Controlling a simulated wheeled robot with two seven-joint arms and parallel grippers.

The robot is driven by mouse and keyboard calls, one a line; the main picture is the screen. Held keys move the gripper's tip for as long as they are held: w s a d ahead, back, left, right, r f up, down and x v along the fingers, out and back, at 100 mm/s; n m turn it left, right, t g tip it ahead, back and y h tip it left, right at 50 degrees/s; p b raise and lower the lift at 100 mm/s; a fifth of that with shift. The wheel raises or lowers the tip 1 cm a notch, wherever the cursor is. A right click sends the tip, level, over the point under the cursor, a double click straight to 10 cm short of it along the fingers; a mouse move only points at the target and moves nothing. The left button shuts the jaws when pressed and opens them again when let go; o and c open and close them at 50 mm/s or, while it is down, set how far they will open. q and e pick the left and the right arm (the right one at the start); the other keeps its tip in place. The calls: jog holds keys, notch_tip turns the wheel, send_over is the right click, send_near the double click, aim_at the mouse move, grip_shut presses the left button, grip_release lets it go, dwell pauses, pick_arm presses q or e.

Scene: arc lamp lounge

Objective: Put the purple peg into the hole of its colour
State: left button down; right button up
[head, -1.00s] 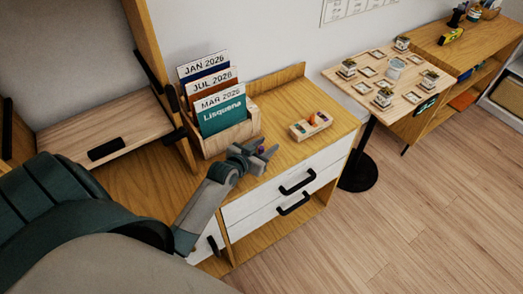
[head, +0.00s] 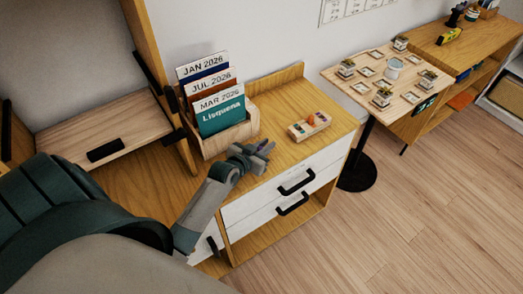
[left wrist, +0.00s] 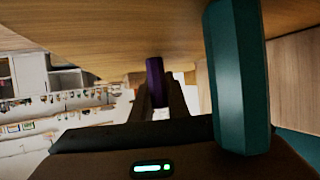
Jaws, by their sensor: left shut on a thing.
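The purple peg (left wrist: 155,82) is held upright between the fingertips of my left gripper in the left wrist view. In the head view the left gripper (head: 263,149) is over the cabinet top, and the peg is only a small purple spot (head: 262,145) at its fingers. The pale wooden peg board (head: 299,133) lies on the cabinet to the right of and beyond the gripper, apart from it. Small coloured spots, orange among them, show on the board; its holes are too small to tell apart. My right gripper is not in view.
A wooden box (head: 219,143) of upright folders stands behind the left gripper. The cabinet top (head: 283,98) has a raised back edge and is clear around the board. A small table (head: 411,91) with pots and tiles stands to the right.

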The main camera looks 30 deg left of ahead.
pick_arm(q)
jog(key=shift+r, duration=0.9)
notch_tip(320, 180, up, 2)
jog(key=shift+d+r+b, duration=0.1)
jog(key=shift+r+b, duration=0.15)
jog(key=shift+b, duration=0.4)
jog(key=d+r+b, duration=0.1)
jog(key=d+r, duration=0.2)
jog(key=d, duration=0.2)
jog(key=s+d+r+b, duration=0.1)
jog(key=d+r, duration=0.2)
jog(key=d, duration=0.3)
jog(key=shift+s+d+r, duration=0.2)
jog(key=shift+r, duration=0.2)
jog(key=s+d+r, duration=0.3)
jog(key=s+r, duration=0.2)
jog(key=s, duration=0.1)
jog(key=shift+d+r+b, duration=0.15)
jog(key=shift+r+b, duration=0.1)
jog(key=shift+b, duration=0.2)
